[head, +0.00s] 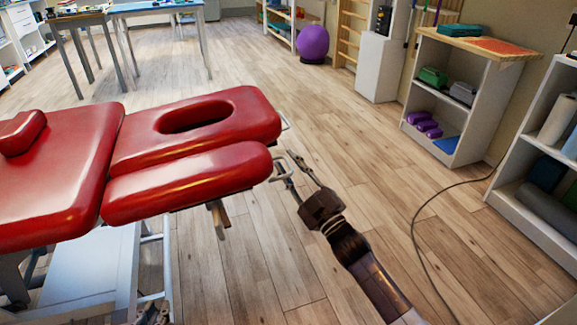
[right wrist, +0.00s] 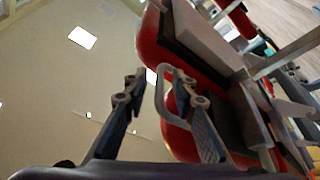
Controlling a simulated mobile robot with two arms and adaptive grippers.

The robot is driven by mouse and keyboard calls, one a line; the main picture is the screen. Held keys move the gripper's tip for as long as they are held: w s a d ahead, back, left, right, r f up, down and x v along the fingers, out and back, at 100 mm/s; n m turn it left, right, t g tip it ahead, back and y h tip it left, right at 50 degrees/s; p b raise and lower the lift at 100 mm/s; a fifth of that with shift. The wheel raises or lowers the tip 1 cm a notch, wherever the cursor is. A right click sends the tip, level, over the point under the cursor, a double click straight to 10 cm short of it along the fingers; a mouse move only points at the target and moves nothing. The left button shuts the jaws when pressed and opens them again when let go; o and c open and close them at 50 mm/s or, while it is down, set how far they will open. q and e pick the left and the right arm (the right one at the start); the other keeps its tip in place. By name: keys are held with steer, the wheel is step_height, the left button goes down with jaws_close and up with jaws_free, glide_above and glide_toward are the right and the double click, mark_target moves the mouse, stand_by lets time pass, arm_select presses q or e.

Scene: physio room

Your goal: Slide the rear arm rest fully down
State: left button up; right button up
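A red padded arm rest (head: 185,182) lies along the near side of the couch's end section in the head view. Its pad also shows in the right wrist view (right wrist: 180,143). I cannot tell from the label alone whether it is the rear one. A metal loop handle (right wrist: 163,92) sticks out from its end. My right gripper (head: 287,167) is at this end; in the wrist view its fingers (right wrist: 158,82) are apart, with part of the loop between them. Contact is unclear. My left gripper (head: 152,313) shows only partly at the bottom edge, below the couch.
The red couch section with a face hole (head: 235,130) lies beside the arm rest, with another metal handle (head: 285,122) at its end. A shelf unit (head: 455,100) stands at the right. A cable (head: 413,215) lies on the wooden floor.

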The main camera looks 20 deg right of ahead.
steer(key=shift+w, duration=0.2)
steer(key=shift+c, duration=0.2)
jaws_close()
